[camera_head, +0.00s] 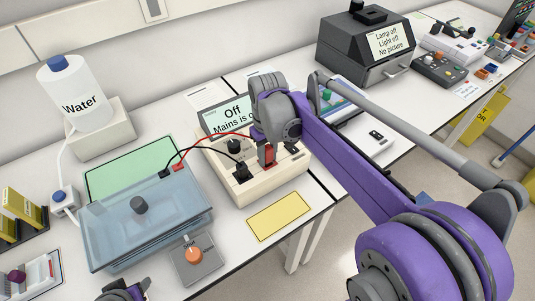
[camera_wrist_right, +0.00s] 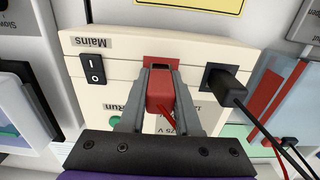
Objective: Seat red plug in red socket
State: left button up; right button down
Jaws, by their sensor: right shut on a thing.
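The red plug (camera_wrist_right: 160,92) is between the fingers of my right gripper (camera_wrist_right: 160,98) in the right wrist view. The gripper is shut on it. The red socket (camera_wrist_right: 161,61) is on the cream power supply (camera_wrist_right: 120,70), right at the plug's far end. Part of its dark opening shows past the plug; I cannot tell whether the tip is inside. In the head view the red plug (camera_head: 268,154) is over the power supply (camera_head: 262,191), below my right wrist. A dark and purple part at the bottom edge looks like my left gripper (camera_head: 124,291); its fingers are unclear.
A black plug (camera_wrist_right: 226,84) sits in the socket beside the red one. Red and black leads run to the blue gel tank (camera_head: 150,225). The Mains switch (camera_wrist_right: 93,69) is on the other side. A yellow card (camera_head: 278,216) lies in front.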

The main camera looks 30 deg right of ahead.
aim_at(267, 147)
jog(key=c, duration=0.5)
grip_release()
notch_tip(267, 147, up, 11)
jog(key=shift+f+p, duration=0.1)
jog(key=shift+p, duration=0.25)
jog(key=s+a+f+t, duration=0.2)
jog(key=s+f, duration=0.2)
jog(key=f, duration=0.1)
jog(key=s+a+f+t, duration=0.2)
jog(key=s+f, duration=0.3)
jog(key=s+a+f+m+t, duration=0.1)
jog(key=s+a+f, duration=0.1)
jog(key=s+f, duration=0.3)
jog(key=shift+a+f+t, duration=0.4)
jog(key=shift+f, duration=0.1)
